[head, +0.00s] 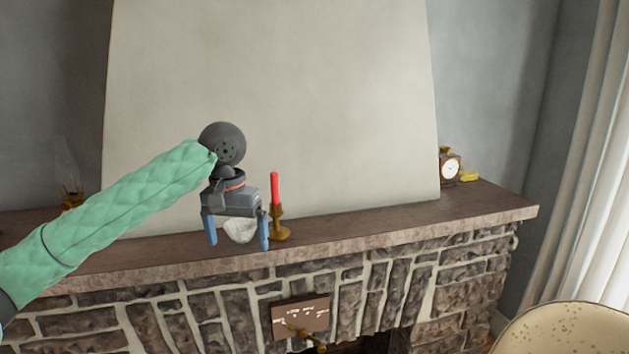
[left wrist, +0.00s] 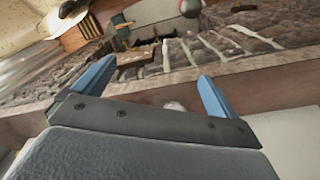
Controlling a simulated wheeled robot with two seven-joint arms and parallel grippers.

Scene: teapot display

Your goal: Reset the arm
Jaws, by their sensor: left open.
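My left arm, in a green sleeve, reaches in from the left in the head view. My left gripper (head: 237,242) is in front of the mantel, its two blue fingers spread wide and pointing down. A white rounded object (head: 240,231), possibly a teapot, shows between the fingers on the mantel; it is partly hidden and nothing shows the fingers touching it. In the left wrist view the gripper (left wrist: 155,74) is also open, with the stone fireplace front beyond the fingers. My right gripper is not in view.
A red candle (head: 275,188) in a brass holder (head: 279,228) stands on the mantel (head: 400,222) just right of the gripper. A clock (head: 450,169) stands at the mantel's right end. A plaque (head: 300,316) is on the stone front. A beige chair back (head: 565,330) is at lower right.

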